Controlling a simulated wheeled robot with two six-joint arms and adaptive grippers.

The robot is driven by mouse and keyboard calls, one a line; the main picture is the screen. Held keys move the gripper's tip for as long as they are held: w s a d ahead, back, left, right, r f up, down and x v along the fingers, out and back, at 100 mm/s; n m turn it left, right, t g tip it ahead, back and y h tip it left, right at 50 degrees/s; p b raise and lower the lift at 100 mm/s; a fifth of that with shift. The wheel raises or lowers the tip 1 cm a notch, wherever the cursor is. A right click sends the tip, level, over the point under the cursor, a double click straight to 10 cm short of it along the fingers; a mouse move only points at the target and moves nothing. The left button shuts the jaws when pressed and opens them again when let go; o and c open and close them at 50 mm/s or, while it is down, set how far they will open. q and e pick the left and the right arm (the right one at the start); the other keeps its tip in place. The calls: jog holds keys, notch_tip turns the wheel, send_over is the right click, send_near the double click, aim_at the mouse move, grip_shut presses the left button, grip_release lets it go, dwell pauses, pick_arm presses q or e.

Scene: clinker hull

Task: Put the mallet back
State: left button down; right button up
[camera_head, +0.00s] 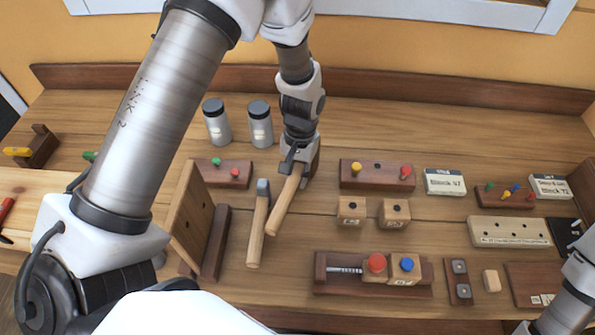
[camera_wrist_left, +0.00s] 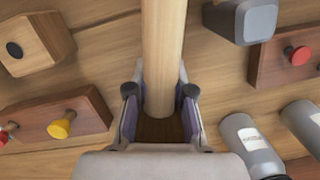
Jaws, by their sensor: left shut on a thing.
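The mallet (camera_head: 286,203) has a pale round wooden handle that slants down and left from my left gripper (camera_head: 301,165). My left gripper is shut on the mallet. In the left wrist view the handle (camera_wrist_left: 162,45) runs up from between the fingers (camera_wrist_left: 160,100), with a dark brown part, perhaps its head, at its base. The head is mostly hidden by the gripper in the head view. A hammer with a grey head (camera_head: 263,187) and wooden handle (camera_head: 257,230) lies just left of the mallet. My right gripper is out of the frames; only part of that arm shows.
Two grey-lidded jars (camera_head: 261,125) stand behind. Peg racks (camera_head: 222,173) and (camera_head: 377,176) flank the gripper. An upright wooden board (camera_head: 190,215) is at left. Two wooden blocks (camera_head: 351,211) and a clamp-like fixture (camera_head: 335,284) with red and blue knobs are at right.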

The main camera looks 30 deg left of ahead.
aim_at(296, 171)
pick_arm(q)
jog(key=shift+s+a+f+b, duration=0.1)
jog(key=shift+f+b, duration=0.3)
jog(key=shift+f, duration=0.5)
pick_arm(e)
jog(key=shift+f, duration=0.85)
pick_arm(q)
jog(key=shift+f, duration=0.45)
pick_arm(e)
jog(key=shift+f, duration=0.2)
pick_arm(q)
jog(key=c, duration=0.9)
grip_release()
jog(key=shift+c, duration=0.2)
notch_tip(296, 171, up, 8)
jog(key=p, duration=0.7)
jog(key=shift+r, duration=0.15)
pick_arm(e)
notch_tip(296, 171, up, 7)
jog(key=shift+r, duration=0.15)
